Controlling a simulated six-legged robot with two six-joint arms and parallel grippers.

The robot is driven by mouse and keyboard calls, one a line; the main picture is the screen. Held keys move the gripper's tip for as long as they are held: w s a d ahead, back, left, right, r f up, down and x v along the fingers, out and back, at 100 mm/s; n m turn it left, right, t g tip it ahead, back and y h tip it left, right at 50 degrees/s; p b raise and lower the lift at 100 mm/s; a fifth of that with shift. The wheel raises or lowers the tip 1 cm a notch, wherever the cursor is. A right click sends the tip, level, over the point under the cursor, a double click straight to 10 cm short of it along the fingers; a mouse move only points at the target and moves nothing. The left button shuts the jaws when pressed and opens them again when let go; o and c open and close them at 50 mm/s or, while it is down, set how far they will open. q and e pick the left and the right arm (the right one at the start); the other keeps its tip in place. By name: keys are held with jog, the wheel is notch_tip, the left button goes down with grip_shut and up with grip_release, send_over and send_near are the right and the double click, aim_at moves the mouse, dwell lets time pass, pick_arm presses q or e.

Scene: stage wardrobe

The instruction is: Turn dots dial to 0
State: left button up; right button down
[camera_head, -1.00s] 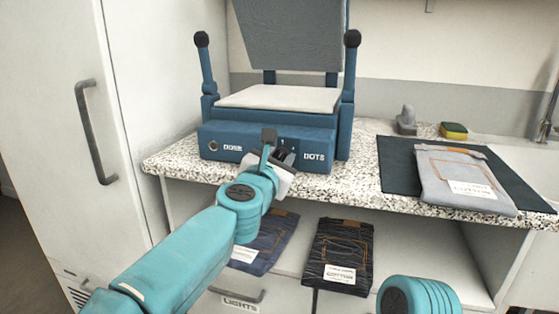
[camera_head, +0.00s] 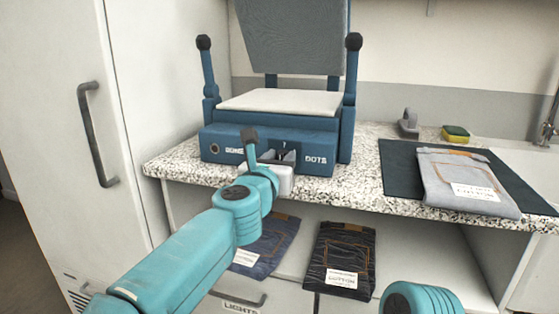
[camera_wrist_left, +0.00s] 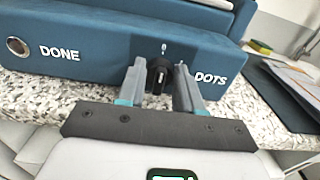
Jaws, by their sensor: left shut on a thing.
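The blue press (camera_head: 225,137) stands on the speckled counter with its lid raised. Its front panel carries the word DOTS at the right and a round DONE button (camera_wrist_left: 17,46) at the left. The black dots dial (camera_wrist_left: 159,75) shows in the left wrist view, below a small white mark on the panel. My left gripper (camera_wrist_left: 160,80) has its two fingers on either side of the dial, shut on it. In the head view the left gripper (camera_head: 284,155) hides most of the dial. My right gripper is outside the view.
Folded grey jeans (camera_head: 465,180) lie on a dark mat (camera_head: 400,170) at the right of the counter. A yellow-green sponge (camera_head: 455,134) sits behind them. Dark folded jeans (camera_head: 343,255) lie on the shelf below. A white cabinet (camera_head: 60,120) stands at the left.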

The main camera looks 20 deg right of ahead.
pick_arm(q)
jog(key=o, duration=1)
jog(key=shift+s+a+f+b, duration=0.1)
jog(key=shift+s+f+b, duration=0.05)
jog(key=shift+b, duration=0.15)
jog(key=b+v, duration=0.6)
jog(key=v, duration=1)
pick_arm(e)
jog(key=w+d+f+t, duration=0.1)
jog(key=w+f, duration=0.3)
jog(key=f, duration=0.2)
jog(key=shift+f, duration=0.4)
